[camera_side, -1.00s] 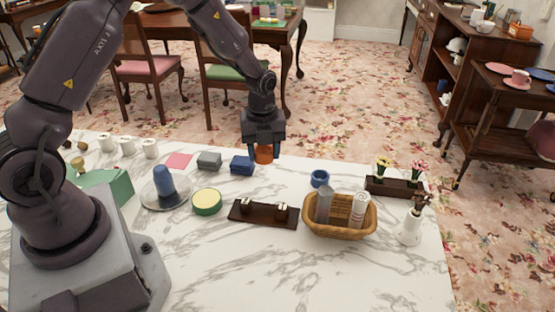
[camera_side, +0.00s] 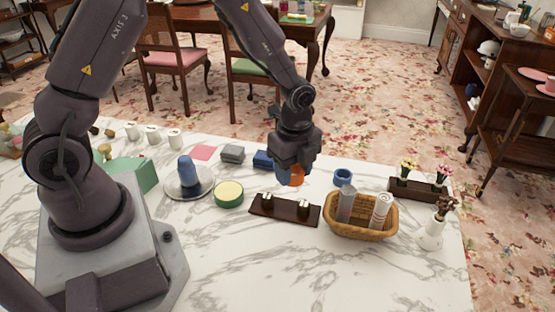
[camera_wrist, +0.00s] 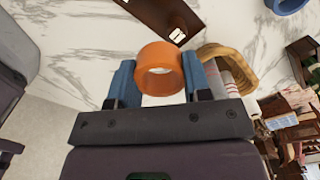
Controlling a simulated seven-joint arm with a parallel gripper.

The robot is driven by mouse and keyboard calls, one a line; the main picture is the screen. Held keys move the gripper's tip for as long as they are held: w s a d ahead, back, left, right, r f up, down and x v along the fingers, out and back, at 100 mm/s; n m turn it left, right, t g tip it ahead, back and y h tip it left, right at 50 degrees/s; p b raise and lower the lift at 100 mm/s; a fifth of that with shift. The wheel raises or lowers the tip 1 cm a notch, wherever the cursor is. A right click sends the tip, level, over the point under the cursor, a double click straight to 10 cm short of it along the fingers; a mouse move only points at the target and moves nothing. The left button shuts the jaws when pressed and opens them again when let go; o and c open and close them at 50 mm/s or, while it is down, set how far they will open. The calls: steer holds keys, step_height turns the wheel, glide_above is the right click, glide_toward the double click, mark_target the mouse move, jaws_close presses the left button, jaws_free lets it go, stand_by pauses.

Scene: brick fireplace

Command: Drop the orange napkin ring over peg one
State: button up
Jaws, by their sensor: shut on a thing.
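The orange napkin ring (camera_side: 297,177) is held between the blue fingertips of my gripper (camera_side: 291,178). In the wrist view the ring (camera_wrist: 160,69) sits between both fingers (camera_wrist: 158,82), its opening visible. My gripper is shut on it, above the table and behind the peg board in the side view. The dark wooden board (camera_side: 285,212) lies on the marble table with two short, shiny-topped pegs, a left one (camera_side: 267,199) and a right one (camera_side: 303,207). No label shows which is peg one. Part of the board (camera_wrist: 152,12) shows at the wrist view's top.
A wicker basket (camera_side: 361,230) with upright rolls stands right of the board. A blue ring (camera_side: 343,177) lies behind it. A green-and-yellow round tin (camera_side: 228,195) is at the left, and a blue block (camera_side: 264,159) is behind. The front marble is clear.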

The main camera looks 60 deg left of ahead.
mark_target(304, 204)
steer(key=n, duration=0.2)
steer(key=w+d+n, duration=0.1)
steer(key=n, duration=0.1)
steer(key=shift+d+f, duration=0.15)
steer(key=shift+w+d+n, duration=0.15)
steer(key=shift+w+n, duration=0.1)
steer(key=shift+n, duration=0.95)
steer(key=n, duration=0.3)
steer(key=shift+w, duration=0.3)
steer(key=n, duration=0.3)
steer(key=shift+n, duration=0.5)
steer(key=shift+f, duration=2.75)
steer(key=shift+f, duration=1.95)
